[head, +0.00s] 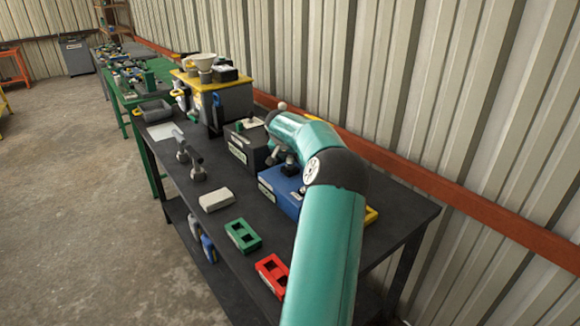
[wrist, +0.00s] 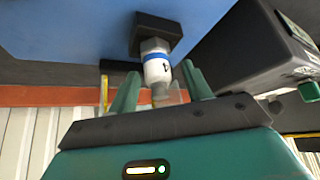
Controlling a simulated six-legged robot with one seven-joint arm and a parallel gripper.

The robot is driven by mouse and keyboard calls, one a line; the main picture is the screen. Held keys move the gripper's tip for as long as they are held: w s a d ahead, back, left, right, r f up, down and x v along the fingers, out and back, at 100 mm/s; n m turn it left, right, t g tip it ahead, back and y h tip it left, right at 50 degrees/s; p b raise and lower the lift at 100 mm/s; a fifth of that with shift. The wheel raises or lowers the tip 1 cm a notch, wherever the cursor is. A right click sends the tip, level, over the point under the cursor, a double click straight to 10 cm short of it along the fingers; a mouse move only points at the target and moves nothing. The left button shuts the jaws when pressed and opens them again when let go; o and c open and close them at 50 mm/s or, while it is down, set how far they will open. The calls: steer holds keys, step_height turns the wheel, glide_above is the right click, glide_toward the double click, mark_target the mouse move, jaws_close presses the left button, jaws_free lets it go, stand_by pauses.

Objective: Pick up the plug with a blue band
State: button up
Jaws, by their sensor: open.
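The plug with a blue band (wrist: 157,66) shows in the wrist view. It is white with a dark mark and joins a black square socket (wrist: 172,31) on the face of a blue box (wrist: 75,25). My gripper (wrist: 160,88) is open, with one green finger on each side of the plug's near end. I cannot tell whether either finger touches it. In the head view the blue box (head: 283,203) stands on the dark bench (head: 190,222). My arm hides part of that area, and I cannot make out the plug there.
A dark box (head: 240,153) stands beside the blue box; a dark box is also close at right in the wrist view (wrist: 245,50). Green (head: 243,235) and red (head: 272,272) blocks and a pale block (head: 216,200) lie on the bench. The corrugated wall (head: 450,90) runs behind.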

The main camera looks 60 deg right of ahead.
steer(key=shift+c, duration=0.4)
jaws_close()
steer(key=shift+r, duration=0.15)
steer(key=shift+r, duration=0.6)
step_height(320, 180, up, 2)
steer(key=shift+r, duration=0.1)
steer(key=s+a+r, duration=0.2)
steer(key=a, duration=1.6)
steer(key=shift+r, duration=0.15)
